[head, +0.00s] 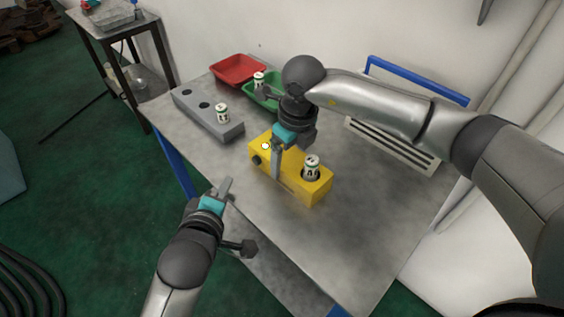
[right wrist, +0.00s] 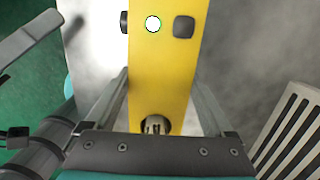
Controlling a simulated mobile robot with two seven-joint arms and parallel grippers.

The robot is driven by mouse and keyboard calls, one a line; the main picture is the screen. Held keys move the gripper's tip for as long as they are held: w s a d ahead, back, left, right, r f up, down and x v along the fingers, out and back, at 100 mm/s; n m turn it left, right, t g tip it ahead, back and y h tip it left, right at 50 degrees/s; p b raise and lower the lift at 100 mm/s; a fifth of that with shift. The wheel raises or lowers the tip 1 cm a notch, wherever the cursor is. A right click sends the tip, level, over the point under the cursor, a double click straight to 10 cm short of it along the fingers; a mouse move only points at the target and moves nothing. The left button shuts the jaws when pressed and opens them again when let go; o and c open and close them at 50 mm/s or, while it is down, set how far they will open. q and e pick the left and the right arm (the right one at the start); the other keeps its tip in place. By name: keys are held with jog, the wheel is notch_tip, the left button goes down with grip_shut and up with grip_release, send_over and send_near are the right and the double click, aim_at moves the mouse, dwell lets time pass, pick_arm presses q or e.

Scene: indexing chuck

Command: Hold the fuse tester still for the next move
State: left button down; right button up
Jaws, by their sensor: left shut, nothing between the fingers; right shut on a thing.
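The fuse tester is a yellow block (head: 319,192) near the front edge of the table. My right gripper (head: 278,158) reaches down from above and is shut across its middle. In the right wrist view, the yellow top (right wrist: 160,75) runs between my two fingers. A fuse with a white and green label (head: 311,166) stands upright in the tester's socket; its end also shows in the right wrist view (right wrist: 155,126). A round white disc (head: 265,146) and a dark square (right wrist: 184,27) are on top. My left gripper (head: 227,186) is shut and empty, left of the tester, apart from it.
A grey rack (head: 232,132) holds one upright fuse (head: 222,112) and has empty holes. Behind it are a red tray (head: 238,68) and a green tray (head: 252,98); another fuse (head: 259,79) shows by the green one. The front right of the table (head: 365,220) is clear.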

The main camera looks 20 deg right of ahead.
aim_at(294, 162)
dwell(0.3)
jog(key=o, duration=1.3)
jog(key=shift+o, duration=0.2)
jog(key=shift+r, duration=0.15)
notch_tip(294, 162, up, 12)
jog(key=s, duration=0.1)
jog(key=shift+d, duration=0.35)
